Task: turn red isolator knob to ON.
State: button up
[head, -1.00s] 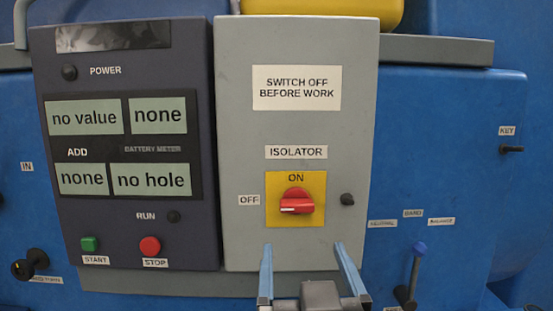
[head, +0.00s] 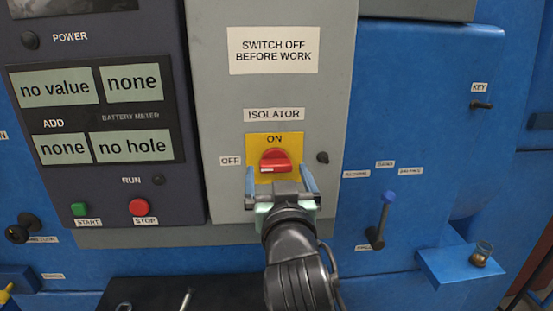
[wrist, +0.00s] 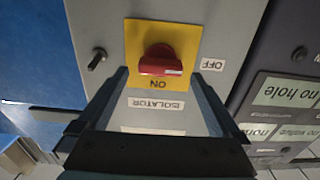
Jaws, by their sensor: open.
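The red isolator knob (head: 275,161) sits on a yellow plate (head: 253,142) on the grey isolator box. Its white mark lies on the left, towards the OFF label (head: 230,160); the ON label (head: 274,139) is above the knob. In the wrist view the picture is upside down, and the knob (wrist: 160,61) has its white mark towards OFF on the right. My gripper (head: 280,182) is open in front of the plate, its fingers to either side of the knob. It holds nothing. I cannot tell the remaining gap to the knob.
A dark peg (head: 322,157) sticks out just right of the plate. The dark panel on the left has a green START button (head: 79,209) and a red STOP button (head: 138,207). A blue-tipped lever (head: 383,218) and a small blue shelf (head: 458,268) are on the right.

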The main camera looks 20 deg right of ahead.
aim_at(275, 164)
jog(key=shift+p+x, duration=0.3)
jog(key=shift+x, duration=0.95)
jog(key=c, duration=1.3)
